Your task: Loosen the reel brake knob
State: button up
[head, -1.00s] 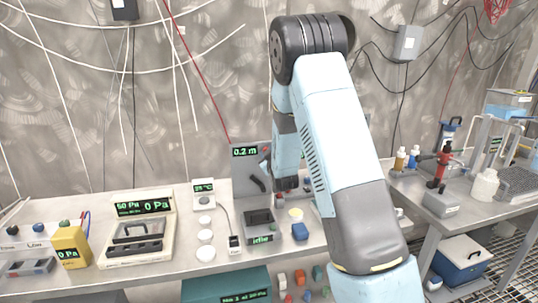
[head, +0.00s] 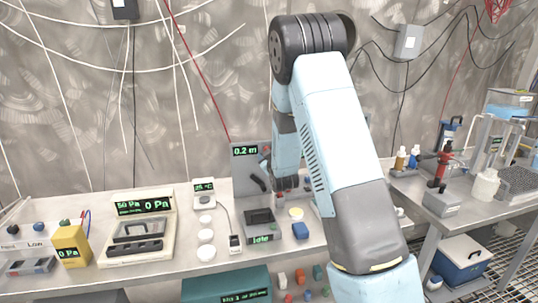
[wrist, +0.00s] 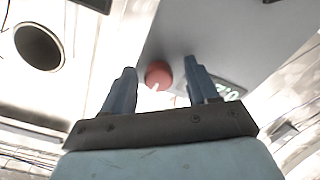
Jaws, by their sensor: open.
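In the wrist view a round red knob (wrist: 158,74) with a small white mark sits on a grey panel (wrist: 230,38). My gripper (wrist: 160,66) is open, its two blue fingers on either side of the knob in the picture. A gap shows on both sides and I see no contact; the depth between fingertips and knob is hard to judge. In the head view the upright grey panel (head: 241,181) carries a green display (head: 245,151) reading 0.2 m and a dark handle. My arm stands just right of it and covers part of that area.
A second bench with bottles and a red-topped tool (head: 443,165) stands at the right.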

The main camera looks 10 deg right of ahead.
jog(key=s, duration=1.3)
jog(key=shift+s, duration=0.35)
jog(key=s+r+m+g, duration=0.4)
jog(key=s+r+g, duration=0.2)
jog(key=s+r, duration=0.5)
jog(key=s+r+m+g, duration=0.1)
jog(key=s+r+g, duration=0.1)
jog(key=s, duration=1)
jog(key=s+r+m+g, duration=0.2)
jog(key=s+r+g, duration=0.1)
jog(key=s, duration=0.9)
jog(key=shift+s+d+g, duration=0.2)
jog(key=shift+g, duration=0.5)
